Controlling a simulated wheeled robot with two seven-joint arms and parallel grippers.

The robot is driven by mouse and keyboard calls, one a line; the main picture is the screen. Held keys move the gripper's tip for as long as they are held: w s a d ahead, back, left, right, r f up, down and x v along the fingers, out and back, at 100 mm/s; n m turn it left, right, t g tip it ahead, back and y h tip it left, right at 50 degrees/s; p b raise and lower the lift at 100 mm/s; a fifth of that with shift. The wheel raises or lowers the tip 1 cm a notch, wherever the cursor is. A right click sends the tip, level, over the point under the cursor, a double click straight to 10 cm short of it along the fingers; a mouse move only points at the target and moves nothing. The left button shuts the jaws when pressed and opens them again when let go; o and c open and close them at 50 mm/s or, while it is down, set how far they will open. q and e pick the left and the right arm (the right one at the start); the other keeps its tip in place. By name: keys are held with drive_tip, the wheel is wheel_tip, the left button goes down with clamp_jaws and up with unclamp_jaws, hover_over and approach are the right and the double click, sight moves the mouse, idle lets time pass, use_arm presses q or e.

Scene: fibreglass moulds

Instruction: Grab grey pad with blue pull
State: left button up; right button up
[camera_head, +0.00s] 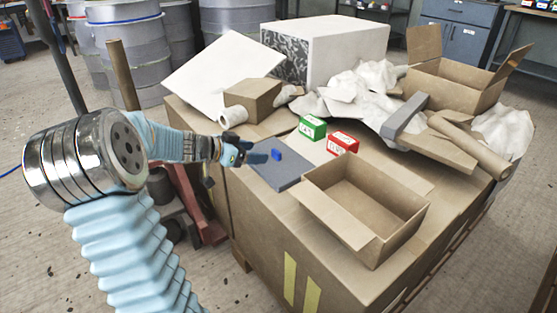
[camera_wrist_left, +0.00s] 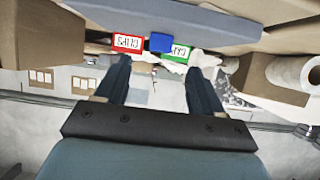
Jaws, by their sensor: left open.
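The grey pad (camera_head: 281,177) lies flat on the big cardboard box top, left of the open carton. Its small blue pull (camera_head: 277,154) stands up from it. My left gripper (camera_head: 250,155) is open and empty, just left of the blue pull in the head view, with a small gap. In the left wrist view the blue pull (camera_wrist_left: 161,43) shows beyond and between the two spread fingertips (camera_wrist_left: 158,66), with the grey pad (camera_wrist_left: 170,18) across the top. My right gripper is in neither view.
An open carton (camera_head: 365,195) stands right of the pad. A green box (camera_head: 312,128) and red box (camera_head: 342,143) stand behind it. Further back are a small brown box (camera_head: 252,97), a white roll (camera_head: 234,116), crumpled cloth (camera_head: 365,85) and a grey bar (camera_head: 404,116).

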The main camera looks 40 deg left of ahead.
sight(274, 152)
use_arm(q)
drive_tip(key=shift+x, duration=1.2)
drive_tip(key=p+x, duration=0.1)
drive_tip(key=x, duration=0.3)
drive_tip(key=shift+w, duration=0.2)
drive_tip(key=shift+w+d+f, duration=0.2)
drive_tip(key=shift+w+f, duration=0.05)
drive_tip(key=shift+w, duration=0.2)
drive_tip(key=c, duration=1.1)
drive_tip(key=shift+c, duration=0.2)
